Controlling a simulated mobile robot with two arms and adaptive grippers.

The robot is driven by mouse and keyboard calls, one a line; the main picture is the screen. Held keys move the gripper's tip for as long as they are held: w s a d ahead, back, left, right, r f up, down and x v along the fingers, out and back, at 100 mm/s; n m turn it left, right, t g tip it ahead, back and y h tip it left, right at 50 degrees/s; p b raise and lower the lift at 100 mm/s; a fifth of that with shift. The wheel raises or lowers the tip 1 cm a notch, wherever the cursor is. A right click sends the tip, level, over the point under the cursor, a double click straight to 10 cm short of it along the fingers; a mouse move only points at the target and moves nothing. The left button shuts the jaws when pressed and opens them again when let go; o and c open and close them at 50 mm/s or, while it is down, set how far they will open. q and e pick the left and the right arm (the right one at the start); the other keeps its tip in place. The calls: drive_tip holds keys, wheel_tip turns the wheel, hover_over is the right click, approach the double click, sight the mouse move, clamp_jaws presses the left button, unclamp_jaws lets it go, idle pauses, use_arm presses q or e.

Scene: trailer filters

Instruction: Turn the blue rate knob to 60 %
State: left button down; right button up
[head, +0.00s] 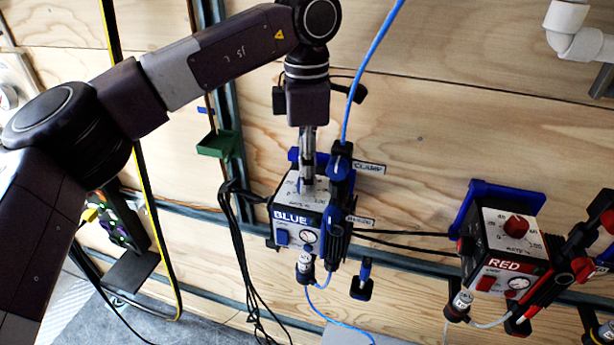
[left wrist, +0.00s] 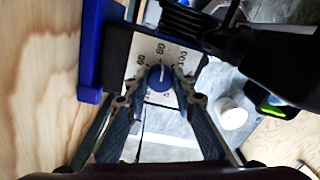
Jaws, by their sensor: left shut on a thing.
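The blue pump box (head: 297,233) is mounted on the wooden wall, with its label and a round gauge on the front. Its blue rate knob (left wrist: 161,79) shows in the left wrist view on a white dial plate with marks that read about 60, 80 and 100. A pale line on the knob runs roughly up and down in that view; which mark it meets is hard to tell. My left gripper (head: 308,172) points down at the box top. Its fingers (left wrist: 160,95) are shut on the knob from both sides. In the head view the gripper hides the knob. My right gripper is not in view.
A black clamp with a blue hose (head: 370,62) stands right beside the gripper. The red pump box (head: 500,255) with its red knob is at the right. A green bracket (head: 219,144) and black cables hang at the left.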

use_arm(q)
drive_tip(key=n+b, duration=0.1)
drive_tip(key=n, duration=0.4)
drive_tip(key=shift+w+n+b, duration=0.1)
drive_tip(key=shift+n+b, duration=0.2)
drive_tip(key=shift+b, duration=0.05)
drive_tip(key=n+b, duration=0.1)
drive_tip(key=n, duration=0.2)
drive_tip(key=shift+a+r+n+h+b, duration=0.1)
drive_tip(key=shift+n+h+b, duration=0.25)
drive_tip(key=shift+n, duration=0.95)
drive_tip(key=c, duration=1.9)
unclamp_jaws()
drive_tip(key=shift+o, duration=1.4)
wheel_tip(320, 180, up, 12)
drive_tip(key=shift+a, duration=0.2)
